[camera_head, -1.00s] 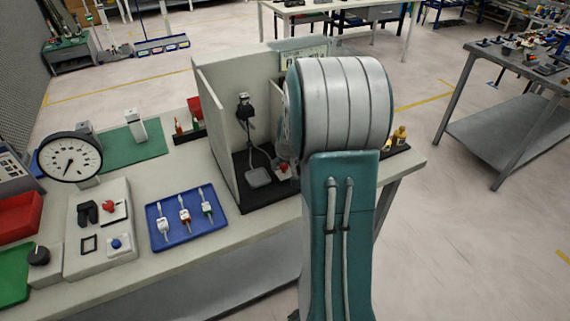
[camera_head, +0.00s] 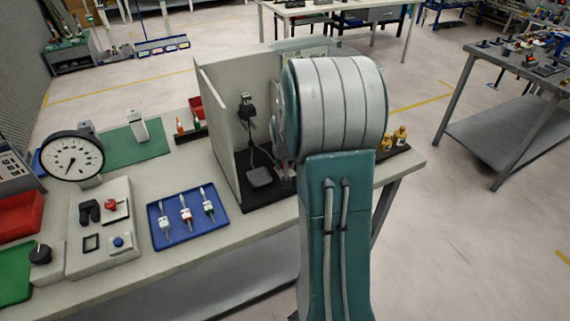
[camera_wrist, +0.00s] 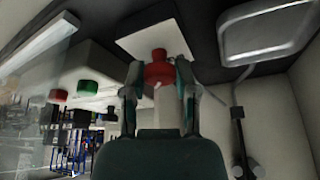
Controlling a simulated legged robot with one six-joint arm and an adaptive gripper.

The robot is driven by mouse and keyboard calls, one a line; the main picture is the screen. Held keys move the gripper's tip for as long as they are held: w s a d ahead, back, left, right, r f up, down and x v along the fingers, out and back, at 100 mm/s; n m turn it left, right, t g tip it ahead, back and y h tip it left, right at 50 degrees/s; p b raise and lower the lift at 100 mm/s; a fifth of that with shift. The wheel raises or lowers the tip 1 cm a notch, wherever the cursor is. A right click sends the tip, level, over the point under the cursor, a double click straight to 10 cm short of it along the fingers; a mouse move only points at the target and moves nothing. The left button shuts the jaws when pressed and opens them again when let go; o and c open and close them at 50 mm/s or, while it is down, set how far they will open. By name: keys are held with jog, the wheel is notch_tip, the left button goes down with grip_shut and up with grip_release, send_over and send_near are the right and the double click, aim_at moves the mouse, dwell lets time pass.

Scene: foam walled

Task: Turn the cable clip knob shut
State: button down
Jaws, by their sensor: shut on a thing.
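In the wrist view, the red knob (camera_wrist: 158,70) of the cable clip sits on a white block (camera_wrist: 140,32). The two fingers of my gripper (camera_wrist: 158,82) are on either side of the knob and shut on it. In the head view my arm hides the knob, and most of my gripper is hidden too. The knob's turned angle cannot be told. A grey cable (camera_wrist: 235,100) runs along the enclosure wall, from a black fitting (camera_head: 246,104) down toward a grey pad (camera_head: 259,177). The pad also shows in the wrist view (camera_wrist: 268,35).
The pale enclosure walls (camera_head: 220,125) stand close to the left of my arm. A blue tray (camera_head: 188,238), a dial gauge (camera_head: 72,159) and a control box (camera_head: 126,251) are on the bench to the left. Yellow bottles (camera_head: 400,136) stand to the right.

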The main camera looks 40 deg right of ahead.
jog(key=shift+f+m, duration=0.15)
jog(key=shift+m, duration=0.15)
jog(key=shift+c, duration=1.9)
grip_release()
jog(key=shift+r, duration=0.2)
jog(key=v, duration=1.1)
jog(key=shift+a+r, duration=0.2)
jog(key=shift+r, duration=0.05)
